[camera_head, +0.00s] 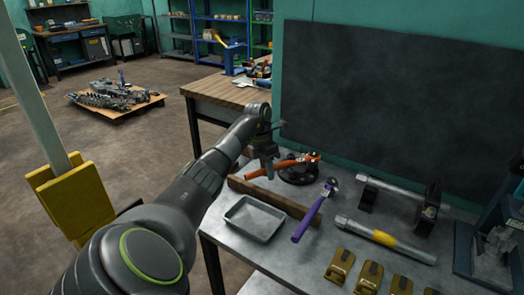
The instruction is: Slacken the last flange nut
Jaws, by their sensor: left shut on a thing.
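My left gripper (266,166) reaches over the metal bench from the left and points down. It is shut on an orange-handled tool (288,165), at the handle's left part. The tool lies across a dark round flange-like part (299,176), its far end over or beside that part's back right. The flange nuts are too small to tell apart, and I cannot tell whether the tool sits on one. The fingertips are partly hidden by the gripper's own body. My right gripper is not in view.
A shallow grey tray (254,218), a purple-handled tool (314,211) and a yellow-banded metal bar (385,239) lie on the bench. Several brass-coloured blocks (340,266) line the front. A dark board (400,90) stands behind. A wooden strip (275,197) lies between tray and flange.

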